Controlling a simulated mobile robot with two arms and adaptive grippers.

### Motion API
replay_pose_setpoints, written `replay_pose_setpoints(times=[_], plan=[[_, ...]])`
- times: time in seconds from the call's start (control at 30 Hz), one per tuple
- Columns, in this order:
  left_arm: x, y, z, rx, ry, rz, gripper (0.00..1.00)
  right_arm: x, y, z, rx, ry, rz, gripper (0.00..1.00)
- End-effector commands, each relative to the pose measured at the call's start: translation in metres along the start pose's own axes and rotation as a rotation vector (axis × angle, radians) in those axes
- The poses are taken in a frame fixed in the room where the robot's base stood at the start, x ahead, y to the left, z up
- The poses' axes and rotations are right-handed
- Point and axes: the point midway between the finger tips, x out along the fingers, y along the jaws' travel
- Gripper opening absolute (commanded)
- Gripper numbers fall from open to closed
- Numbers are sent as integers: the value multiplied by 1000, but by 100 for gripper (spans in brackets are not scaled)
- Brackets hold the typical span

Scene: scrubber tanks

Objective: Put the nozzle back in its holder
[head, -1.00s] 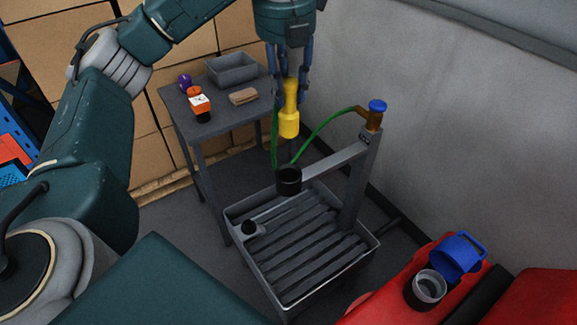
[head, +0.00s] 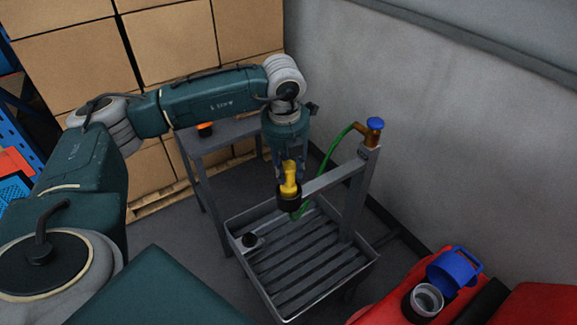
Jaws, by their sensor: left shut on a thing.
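The yellow nozzle (head: 290,180) is upright, its lower end inside or just over the black cup-shaped holder (head: 289,198); I cannot tell how deep it sits. The holder is at the end of a grey bar above the drain basin. My left gripper (head: 289,165) points down from above and is shut on the nozzle's upper part. The green hose (head: 331,152) comes from the tap and shows again below the holder. My right gripper is not in view.
The grey basin (head: 372,262) with a slatted grate stands below the holder. A grey post carries a brass tap with a blue knob (head: 375,124). A grey table (head: 232,133) stands behind my left arm. A red machine (head: 385,305) with an open blue cap is at the lower right.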

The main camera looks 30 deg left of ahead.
Motion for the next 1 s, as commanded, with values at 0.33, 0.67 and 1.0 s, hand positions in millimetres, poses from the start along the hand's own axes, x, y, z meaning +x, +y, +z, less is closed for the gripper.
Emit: replay_pose_setpoints(times=[0.33,0.67,1.0], plan=[[4,0,0,0,-1,-2,2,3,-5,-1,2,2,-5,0],[4,0,0,0,0,-1,48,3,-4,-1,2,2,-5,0],[-18,-1,1,0,-5,-4,48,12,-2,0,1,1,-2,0]])
